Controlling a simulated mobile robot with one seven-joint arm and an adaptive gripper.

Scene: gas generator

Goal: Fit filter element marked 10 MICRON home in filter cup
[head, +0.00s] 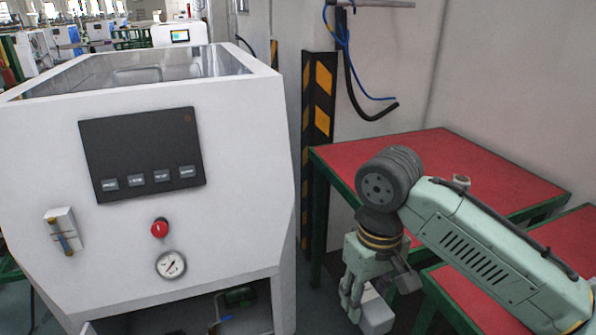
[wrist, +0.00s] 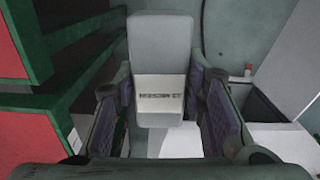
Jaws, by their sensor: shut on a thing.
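My gripper (head: 372,296) hangs in front of the red tables, right of the white cabinet, with its fingers pointing down. In the wrist view my gripper (wrist: 160,120) is shut on a pale grey block-like element (wrist: 161,50), one padded finger on each side. The element carries a light label with dark print, too blurred to read surely. In the head view the element (head: 376,315) shows below the fingers, clear of the tables. I cannot make out the filter cup in either view.
The white cabinet (head: 120,240) has a dark open bay (head: 190,318) at its lower front, with a green part (head: 240,296) inside. A red table (head: 440,150) stands behind my arm, with a small pale cylindrical thing (head: 461,182) on it. A striped post (head: 319,110) stands between.

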